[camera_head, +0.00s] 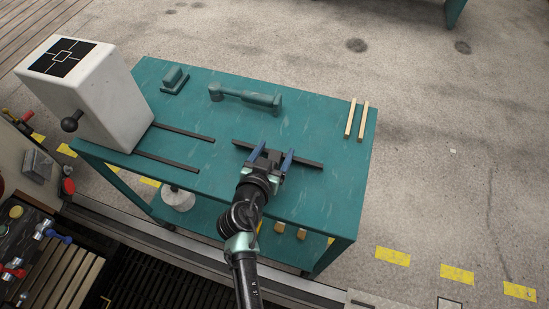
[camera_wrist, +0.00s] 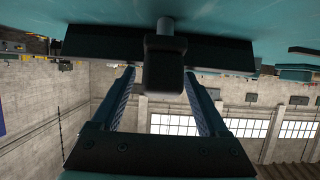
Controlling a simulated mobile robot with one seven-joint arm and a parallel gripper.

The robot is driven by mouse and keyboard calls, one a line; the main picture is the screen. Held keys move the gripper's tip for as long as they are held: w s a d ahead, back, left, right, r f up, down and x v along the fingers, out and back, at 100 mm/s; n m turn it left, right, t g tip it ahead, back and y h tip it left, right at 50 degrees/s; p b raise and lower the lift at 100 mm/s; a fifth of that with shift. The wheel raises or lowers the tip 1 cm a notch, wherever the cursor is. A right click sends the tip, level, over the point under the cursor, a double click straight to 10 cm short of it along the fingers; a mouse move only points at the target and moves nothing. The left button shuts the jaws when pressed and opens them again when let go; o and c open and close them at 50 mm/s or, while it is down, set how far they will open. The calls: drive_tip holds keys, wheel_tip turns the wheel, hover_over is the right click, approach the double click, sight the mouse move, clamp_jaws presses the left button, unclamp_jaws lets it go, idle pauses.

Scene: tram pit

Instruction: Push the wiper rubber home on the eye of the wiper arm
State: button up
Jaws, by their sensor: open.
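A long dark bar, which looks like the wiper rubber (camera_head: 309,163), lies across the right-middle of the teal table. In the wrist view the dark bar (camera_wrist: 225,53) runs across the top, with a black block (camera_wrist: 163,68) at its middle and a short grey pin (camera_wrist: 166,26) beyond it. My gripper (camera_head: 276,148) is at the bar, its blue fingers apart. In the wrist view the gripper (camera_wrist: 160,74) has one finger on each side of the black block, with gaps showing. I cannot make out the wiper arm's eye or whether block and pin are joined.
On the table (camera_head: 210,85) stand a white box (camera_head: 105,100) with a black knob (camera_head: 72,122), a teal handled piece (camera_head: 245,97), a small teal block (camera_head: 174,80) and two pale wooden strips (camera_head: 356,118). Two dark strips (camera_head: 168,160) lie left of my gripper. The right front is clear.

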drive_tip(key=shift+c, duration=0.3)
clamp_jaws()
drive_tip(key=shift+r, duration=0.1)
